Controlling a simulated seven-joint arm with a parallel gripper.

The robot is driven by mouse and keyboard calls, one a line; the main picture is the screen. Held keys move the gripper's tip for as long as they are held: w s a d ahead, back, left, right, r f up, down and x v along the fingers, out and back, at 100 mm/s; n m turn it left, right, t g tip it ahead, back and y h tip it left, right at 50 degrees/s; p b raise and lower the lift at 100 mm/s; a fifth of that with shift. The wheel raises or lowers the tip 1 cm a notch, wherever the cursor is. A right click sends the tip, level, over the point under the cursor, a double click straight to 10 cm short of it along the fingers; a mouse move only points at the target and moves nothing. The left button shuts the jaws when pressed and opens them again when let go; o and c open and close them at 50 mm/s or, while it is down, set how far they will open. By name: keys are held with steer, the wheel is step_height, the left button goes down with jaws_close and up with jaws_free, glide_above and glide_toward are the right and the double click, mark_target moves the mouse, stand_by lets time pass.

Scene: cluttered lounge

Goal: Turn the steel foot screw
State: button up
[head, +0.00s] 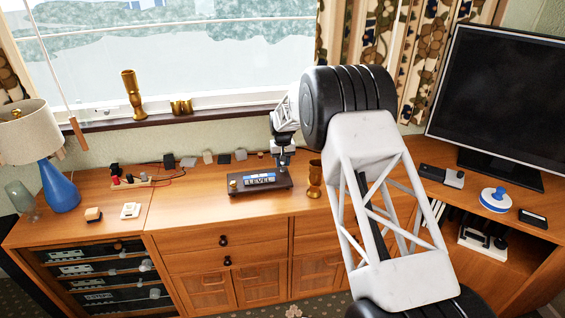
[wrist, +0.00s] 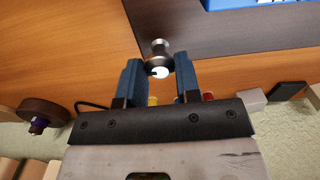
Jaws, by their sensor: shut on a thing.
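The steel foot screw (wrist: 159,60) is a round metal knob at the edge of a dark base in the wrist view. My gripper (wrist: 159,69) has its two blue fingers on either side of the knob and is shut on it. In the head view my gripper (head: 284,158) points down at the back right corner of the dark levelling base (head: 262,187). The screw is too small to make out there. The base carries a blue and white "LEVEL" display (head: 259,179) and a small brass knob at its left end.
The base stands on a long wooden sideboard (head: 205,199). A brass goblet (head: 314,180) stands close to its right. A small wooden board with red and black terminals (head: 130,181) and cables lies to the left. Several small blocks line the wall behind. The sideboard left of the base is mostly clear.

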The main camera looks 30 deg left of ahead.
mark_target(283, 163)
steer(key=o, duration=0.9)
steer(key=shift+o, duration=0.2)
steer(key=shift+r, duration=3.9)
